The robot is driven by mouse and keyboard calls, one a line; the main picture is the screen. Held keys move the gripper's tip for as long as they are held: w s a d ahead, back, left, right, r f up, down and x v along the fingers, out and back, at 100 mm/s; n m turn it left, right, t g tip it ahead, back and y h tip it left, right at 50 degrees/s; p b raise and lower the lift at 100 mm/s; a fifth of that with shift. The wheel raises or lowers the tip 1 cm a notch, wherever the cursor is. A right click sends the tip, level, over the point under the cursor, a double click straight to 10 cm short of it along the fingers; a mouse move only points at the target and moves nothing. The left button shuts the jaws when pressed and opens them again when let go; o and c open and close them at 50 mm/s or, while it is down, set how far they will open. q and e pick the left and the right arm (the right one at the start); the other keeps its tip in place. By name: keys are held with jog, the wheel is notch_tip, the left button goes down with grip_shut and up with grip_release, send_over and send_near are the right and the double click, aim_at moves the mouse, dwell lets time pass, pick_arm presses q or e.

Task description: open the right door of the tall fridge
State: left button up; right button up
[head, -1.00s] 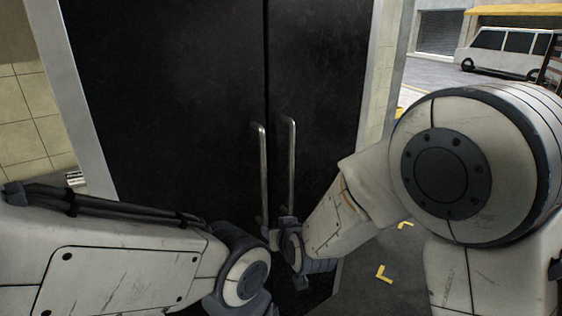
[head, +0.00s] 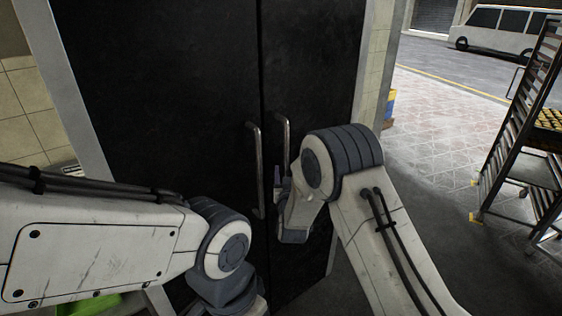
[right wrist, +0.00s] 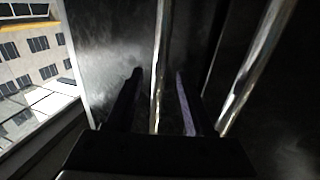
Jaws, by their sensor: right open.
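The tall fridge has two black doors, both shut. The right door (head: 312,70) carries a vertical metal handle (head: 286,135) near the seam; the left door (head: 170,90) carries a matching handle (head: 255,165). My right gripper (head: 281,185) is at the lower part of the right handle, partly hidden by its own wrist. In the right wrist view, the open fingers (right wrist: 158,97) stand on either side of the right door's handle (right wrist: 160,50), with visible gaps. The left door's handle (right wrist: 255,75) is outside the fingers. My left arm is low at left; its fingers do not show.
A tall metal rack (head: 525,130) stands on the right. Paved floor (head: 440,120) lies open between the fridge and the rack. A white van (head: 495,32) is farther back. A tiled wall (head: 30,110) borders the fridge on the left.

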aim_at(286, 168)
jog(key=shift+w+p, duration=0.4)
jog(key=shift+w, duration=1.2)
grip_shut()
